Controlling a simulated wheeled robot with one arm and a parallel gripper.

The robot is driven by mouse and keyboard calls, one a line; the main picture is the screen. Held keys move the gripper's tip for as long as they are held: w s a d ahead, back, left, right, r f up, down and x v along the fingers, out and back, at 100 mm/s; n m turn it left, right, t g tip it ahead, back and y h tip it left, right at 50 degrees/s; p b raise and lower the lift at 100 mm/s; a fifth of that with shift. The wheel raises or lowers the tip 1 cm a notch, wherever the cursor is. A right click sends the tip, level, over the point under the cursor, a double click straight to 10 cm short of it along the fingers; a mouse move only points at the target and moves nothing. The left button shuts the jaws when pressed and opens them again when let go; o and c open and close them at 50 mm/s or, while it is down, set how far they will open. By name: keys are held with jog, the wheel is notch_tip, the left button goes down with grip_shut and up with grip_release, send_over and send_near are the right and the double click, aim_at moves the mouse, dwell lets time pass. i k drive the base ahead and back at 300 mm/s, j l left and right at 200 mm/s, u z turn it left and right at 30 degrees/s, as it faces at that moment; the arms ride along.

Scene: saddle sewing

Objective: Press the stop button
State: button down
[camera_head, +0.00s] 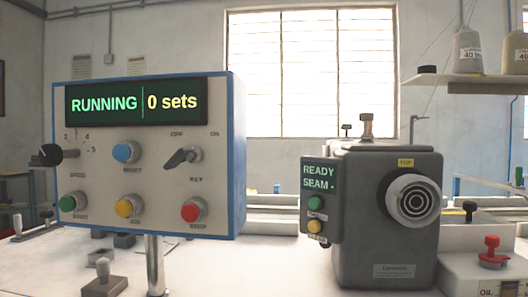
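A control box (150,190) with a beige face and blue edges stands on a metal post at the left. Its display (137,103) reads "RUNNING" and "0 sets". A red button (193,211) sits at the lower right of its face; the small label below it is too blurred to read surely. A yellow button (127,207) and a green button (71,203) are to its left in the same row. A blue button (125,151) marked RESET is above the yellow one. A grey key-like switch (184,156) is above the red button. My gripper is not in view.
A dark grey machine (388,245) with a "READY SEAM" screen (319,176) and a round knob (412,202) stands to the right. A red knob (492,252) is at the far right. Small levers stand below the box. The space before the red button looks clear.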

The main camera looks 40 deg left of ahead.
aim_at(190, 213)
jog(key=k+j+u, duration=0.2)
jog(key=j, duration=0.35)
jog(key=k+j+u, duration=0.2)
jog(key=j, duration=0.35)
jog(key=k+j+u, duration=0.2)
jog(key=j, duration=0.35)
jog(key=j+u, duration=0.2)
jog(key=j, duration=0.4)
jog(key=k+j+u, duration=0.2)
jog(key=j, duration=0.4)
jog(key=i, duration=0.1)
